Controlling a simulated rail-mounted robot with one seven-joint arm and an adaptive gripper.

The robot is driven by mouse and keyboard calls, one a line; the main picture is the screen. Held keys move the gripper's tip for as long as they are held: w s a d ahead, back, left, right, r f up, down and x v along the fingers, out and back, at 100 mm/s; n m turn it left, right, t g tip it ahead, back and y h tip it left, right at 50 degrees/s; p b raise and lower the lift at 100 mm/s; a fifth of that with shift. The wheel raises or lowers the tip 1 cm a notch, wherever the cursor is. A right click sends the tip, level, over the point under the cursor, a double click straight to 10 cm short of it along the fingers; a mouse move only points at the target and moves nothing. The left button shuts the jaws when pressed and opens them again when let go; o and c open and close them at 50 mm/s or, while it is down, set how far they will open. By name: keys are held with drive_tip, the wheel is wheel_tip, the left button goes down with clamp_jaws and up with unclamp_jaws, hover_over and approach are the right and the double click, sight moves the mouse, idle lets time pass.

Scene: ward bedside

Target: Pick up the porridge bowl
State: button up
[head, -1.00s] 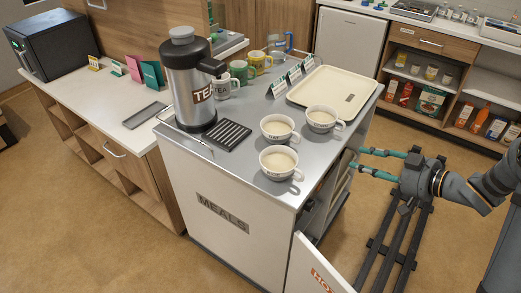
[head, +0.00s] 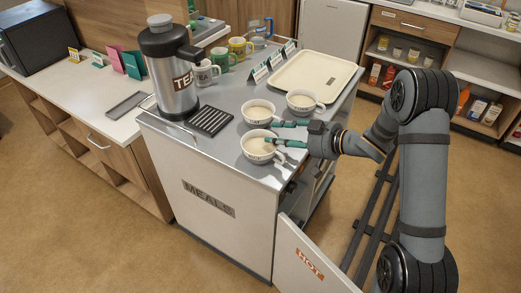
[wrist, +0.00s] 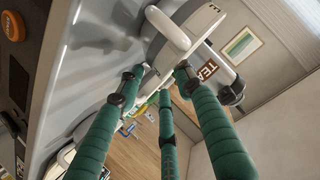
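Three white handled bowls with pale contents stand on the trolley top: the front one (head: 258,151), one behind it (head: 257,112) and one at the right (head: 302,103). Their printed labels are too small to read surely, so I cannot tell which is the porridge bowl. My gripper (head: 271,133) has its teal fingers spread at the right side of the front bowl, near its handle. In the wrist view a white bowl with its handle (wrist: 178,28) lies just beyond the open fingertips. I cannot tell whether the fingers touch it.
The metal trolley top (head: 222,153) also holds a tea urn (head: 170,75), a black drip grille (head: 210,120), several mugs, small cards and a cream tray (head: 312,72). The trolley's HOT door (head: 305,258) hangs open at the front. A counter (head: 95,80) stands at the left.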

drive_tip(key=x, duration=0.2)
drive_tip(key=shift+w+a+f, duration=0.15)
drive_tip(key=shift+a, duration=0.15)
drive_tip(key=c, duration=0.3)
clamp_jaws()
idle(0.4)
